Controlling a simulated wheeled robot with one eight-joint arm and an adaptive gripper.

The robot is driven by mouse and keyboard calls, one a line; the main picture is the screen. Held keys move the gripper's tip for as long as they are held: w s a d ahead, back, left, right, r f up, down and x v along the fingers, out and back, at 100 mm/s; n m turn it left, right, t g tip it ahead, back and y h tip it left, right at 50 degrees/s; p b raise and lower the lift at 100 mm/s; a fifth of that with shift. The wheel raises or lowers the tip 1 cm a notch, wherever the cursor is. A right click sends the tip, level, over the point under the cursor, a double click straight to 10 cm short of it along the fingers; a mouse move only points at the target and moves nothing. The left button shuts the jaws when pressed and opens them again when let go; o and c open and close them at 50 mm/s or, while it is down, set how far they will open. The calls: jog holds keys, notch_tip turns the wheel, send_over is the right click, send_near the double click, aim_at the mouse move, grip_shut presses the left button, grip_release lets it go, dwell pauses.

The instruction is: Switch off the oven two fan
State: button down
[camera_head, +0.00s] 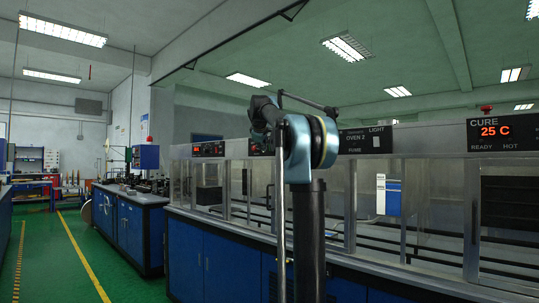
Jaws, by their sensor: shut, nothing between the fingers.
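The oven two panel (365,140) is a dark strip above the glass fronts, right of my arm. It reads "OVEN 2" and "LIGHT", with a smaller label below that is too small to read surely. My arm hides the left part of this panel. I cannot make out a fan switch or its position. My arm's blue joint and dark links stand upright in the middle of the view, in front of the oven row. I cannot make out my gripper's fingers in this view.
A cure panel (495,131) at the right shows "25 C" in red. Another dark panel (209,149) with red digits is at the left. Blue cabinets (222,252) run under the ovens. A blue workbench (130,225) stands at the left. Green floor (50,255) with yellow lines is clear there.

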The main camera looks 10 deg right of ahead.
jog(key=a, duration=0.1)
jog(key=s+a, duration=0.2)
jog(key=shift+s+r, duration=0.15)
jog(key=shift+r, duration=0.1)
dwell(0.4)
jog(key=s+d+f+m+g+y, duration=0.1)
jog(key=s+f+m+g, duration=0.3)
jog(key=s+f, duration=2.3)
jog(key=s+d+f+m+g+y, duration=0.1)
jog(key=s+f+m+g, duration=0.4)
jog(key=s+f, duration=2.3)
notch_tip(320, 180, down, 4)
jog(key=shift+s+f+m+g, duration=0.1)
jog(key=shift+s+m+g, duration=0.2)
jog(key=shift+m, duration=0.6)
jog(key=shift+w, duration=0.1)
jog(key=shift+w+f, duration=0.2)
jog(key=shift+w, duration=0.15)
